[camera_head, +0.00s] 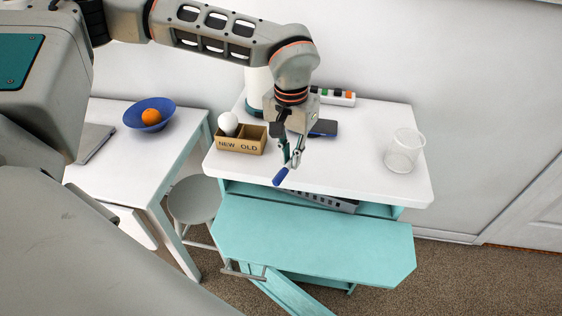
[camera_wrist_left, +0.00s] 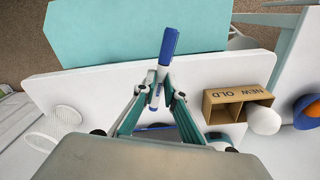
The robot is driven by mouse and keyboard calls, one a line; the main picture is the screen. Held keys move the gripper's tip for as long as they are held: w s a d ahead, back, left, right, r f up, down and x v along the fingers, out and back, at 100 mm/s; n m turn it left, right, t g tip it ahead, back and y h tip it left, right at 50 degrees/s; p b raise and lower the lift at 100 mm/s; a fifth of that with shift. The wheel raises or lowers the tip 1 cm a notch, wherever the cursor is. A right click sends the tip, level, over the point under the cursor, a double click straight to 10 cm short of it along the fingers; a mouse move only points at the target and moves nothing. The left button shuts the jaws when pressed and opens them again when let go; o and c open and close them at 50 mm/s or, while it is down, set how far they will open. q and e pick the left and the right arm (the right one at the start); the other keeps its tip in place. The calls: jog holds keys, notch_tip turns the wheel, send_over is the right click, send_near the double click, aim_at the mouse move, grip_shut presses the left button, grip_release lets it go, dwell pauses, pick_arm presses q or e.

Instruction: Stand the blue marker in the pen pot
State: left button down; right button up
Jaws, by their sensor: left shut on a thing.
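My left gripper (camera_head: 292,160) is shut on the blue marker (camera_head: 281,175) and holds it tilted above the front part of the white worktop. In the left wrist view the marker (camera_wrist_left: 169,45) shows its blue cap beyond the fingertips (camera_wrist_left: 158,88) and its white body between them. The pen pot is probably the clear, pale cup (camera_head: 404,150) standing upright and apart at the right of the worktop. It also shows at the left in the left wrist view (camera_wrist_left: 45,130); no contents are visible. My right gripper is not in view.
A cardboard box (camera_head: 241,145) marked NEW and OLD holds a white round thing (camera_head: 228,123). A dark flat object (camera_head: 323,128) and a white holder with coloured items (camera_head: 336,97) lie behind. A teal leaf (camera_head: 315,240) juts out in front. The worktop before the cup is clear.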

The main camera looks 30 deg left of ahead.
pick_arm(q)
jog(key=w+d+r+m+t+h+b, duration=0.2)
jog(key=w+d+r+t+b, duration=0.15)
jog(key=w+d, duration=0.45)
jog(key=w+d+r+m+t+h+b, duration=0.25)
jog(key=w+d+r+t, duration=0.2)
jog(key=w, duration=0.85)
jog(key=d+r+m+g+h+b, duration=0.3)
jog(key=d+r+m+h+b, duration=0.3)
jog(key=d+r+m+h, duration=0.5)
jog(key=shift+n+h, duration=0.65)
jog(key=shift+h, duration=0.2)
jog(key=f+b, duration=0.1)
jog(key=f, duration=0.4)
jog(key=a+f+b, duration=0.1)
jog(key=f, duration=0.4)
jog(key=s+a+f+b, duration=0.1)
jog(key=f+b, duration=0.1)
jog(key=f, duration=0.4)
jog(key=shift+f, duration=0.25)
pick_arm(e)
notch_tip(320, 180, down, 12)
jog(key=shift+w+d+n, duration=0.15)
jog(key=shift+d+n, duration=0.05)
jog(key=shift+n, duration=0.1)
